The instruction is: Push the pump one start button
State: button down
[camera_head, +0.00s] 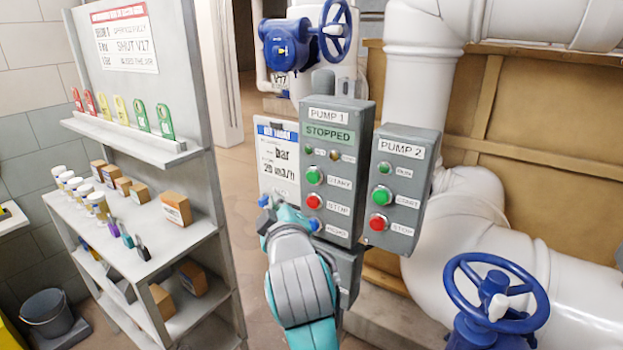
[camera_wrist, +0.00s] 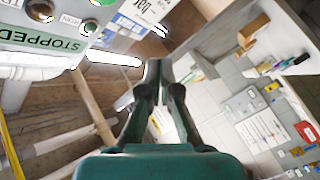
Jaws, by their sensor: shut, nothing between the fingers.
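The grey pump 1 panel (camera_head: 343,115) stands in the middle of the head view, with a green display reading STOPPED (camera_head: 328,134). Its green start button (camera_head: 314,175) sits above its red stop button (camera_head: 313,201). My teal gripper (camera_head: 284,215) is in front of the panel's lower left, below the start button, and partly covers the data sheet beside it. Its fingertips are hard to make out there. In the wrist view my gripper (camera_wrist: 160,68) is shut and empty. The panel's STOPPED display (camera_wrist: 40,38) and a green button (camera_wrist: 90,26) show at upper left, apart from the fingers.
The pump 2 panel (camera_head: 405,175), with its own green and red buttons, is directly right. A blue valve wheel (camera_head: 495,292) stands at lower right, another (camera_head: 335,27) above. White pipes fill the right side. A shelf unit (camera_head: 160,235) with boxes and bottles stands left.

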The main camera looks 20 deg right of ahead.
jog(key=shift+d, duration=0.15)
jog(key=shift+w+d, duration=0.85)
jog(key=shift+d, duration=0.3)
jog(key=shift+w+d, duration=0.85)
jog(key=shift+d, duration=0.25)
jog(key=shift+w+d, duration=0.85)
jog(key=shift+d, duration=0.3)
jog(key=shift+d, duration=0.15)
jog(key=shift+w+d, duration=0.25)
jog(key=shift+w+d, duration=0.3)
jog(key=shift+d, duration=0.05)
jog(key=shift+s+a, duration=0.55)
jog(key=shift+a, duration=0.15)
jog(key=shift+a, duration=0.1)
dwell(0.3)
jog(key=shift+s+a, duration=0.75)
jog(key=shift+a, duration=0.25)
jog(key=shift+s+a, duration=0.7)
jog(key=shift+a, duration=0.25)
